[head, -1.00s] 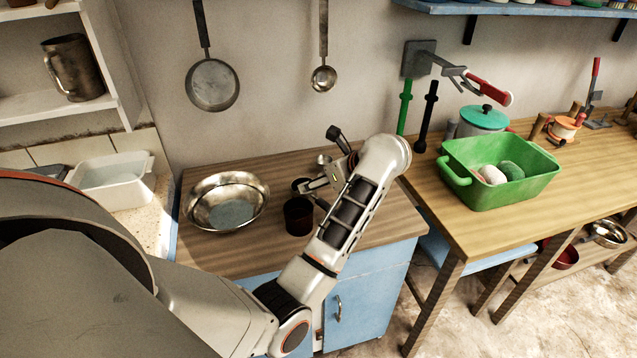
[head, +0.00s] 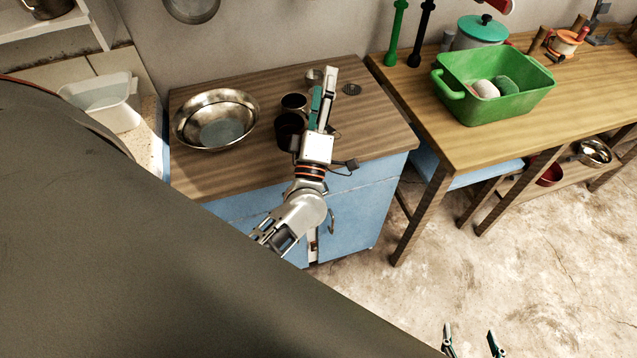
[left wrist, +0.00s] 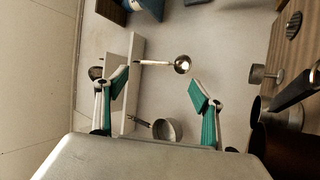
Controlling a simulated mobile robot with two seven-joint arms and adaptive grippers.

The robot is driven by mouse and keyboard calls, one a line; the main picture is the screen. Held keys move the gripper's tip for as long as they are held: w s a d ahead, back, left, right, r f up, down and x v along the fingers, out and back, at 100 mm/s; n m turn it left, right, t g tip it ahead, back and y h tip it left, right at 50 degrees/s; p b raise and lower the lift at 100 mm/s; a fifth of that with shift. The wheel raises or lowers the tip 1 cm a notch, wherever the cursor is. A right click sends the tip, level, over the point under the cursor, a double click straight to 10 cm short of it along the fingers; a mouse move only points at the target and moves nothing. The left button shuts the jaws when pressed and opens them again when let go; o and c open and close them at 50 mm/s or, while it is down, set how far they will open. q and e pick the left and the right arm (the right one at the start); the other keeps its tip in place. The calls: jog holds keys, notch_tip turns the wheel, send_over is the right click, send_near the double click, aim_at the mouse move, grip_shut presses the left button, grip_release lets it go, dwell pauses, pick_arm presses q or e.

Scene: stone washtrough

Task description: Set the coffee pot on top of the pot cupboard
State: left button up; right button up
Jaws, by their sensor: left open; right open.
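A dark brown pot (head: 287,133), seemingly the coffee pot, stands on the wooden top of the blue pot cupboard (head: 352,207). My left arm partly hides it in the head view. In the left wrist view, the brown pot (left wrist: 285,150) and its black handle show at the right edge. My left gripper (head: 323,90) is open and empty above the cupboard top, just right of the pot. Its spread fingers (left wrist: 158,88) have nothing between them, and the pot lies outside them. My right gripper (head: 469,340) is open and empty above the floor, at the bottom edge.
A metal cup (head: 293,102) stands close behind the pot, with a small metal item (head: 315,76) further back. A metal bowl (head: 216,121) takes the left of the cupboard top. The top's right side is mostly clear. A green tub (head: 494,88) stands on the bench (head: 440,137).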

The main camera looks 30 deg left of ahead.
pick_arm(q)
jog(key=s+d+f+m+g+h, duration=0.1)
jog(key=s+d+f+m+h, duration=0.2)
jog(key=d+f+m+h, duration=0.65)
jog(key=s+d+f+m+g+h, duration=0.1)
jog(key=s+f+m+g, duration=0.4)
jog(key=s+f, duration=0.3)
jog(key=s+d+f+m+g+h, duration=0.1)
jog(key=s+f+m+g, duration=0.4)
jog(key=f, duration=1)
jog(key=s+m, duration=0.3)
jog(key=s, duration=0.1)
jog(key=shift+f, duration=0.15)
jog(key=shift+s+m, duration=0.1)
jog(key=shift+m, duration=0.15)
